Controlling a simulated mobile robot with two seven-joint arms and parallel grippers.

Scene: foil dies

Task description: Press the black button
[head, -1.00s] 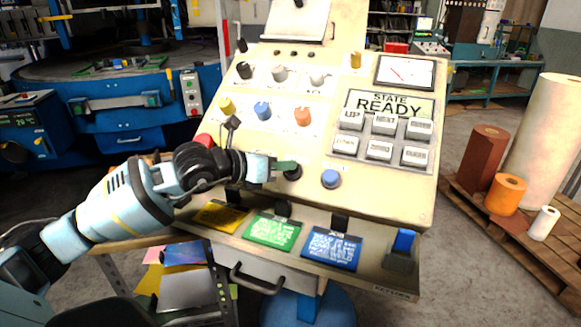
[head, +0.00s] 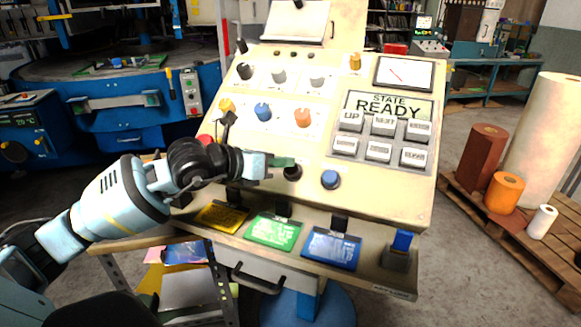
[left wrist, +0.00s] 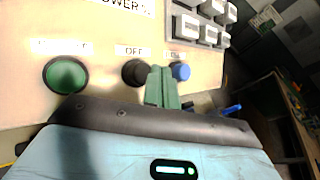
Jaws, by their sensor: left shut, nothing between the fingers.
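The black button (head: 292,173) sits on the sloped cream panel (head: 385,190), left of a blue button (head: 331,179). My left gripper (head: 284,162) is shut and empty, its green fingertips just above and beside the black button in the head view. I cannot tell from the pictures whether they touch it. In the left wrist view the black button (left wrist: 135,72) shows just left of the closed fingers (left wrist: 162,88), with a green button (left wrist: 65,75) further left and the blue button (left wrist: 180,71) right behind them. My right gripper is not in view.
A red button (head: 204,140) is partly behind my left arm. Yellow, blue and orange knobs stand above, grey keys (head: 380,140) to the right. Coloured cards (head: 272,232) hang along the lower edge. A pallet (head: 490,200) with rolls stands at the right.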

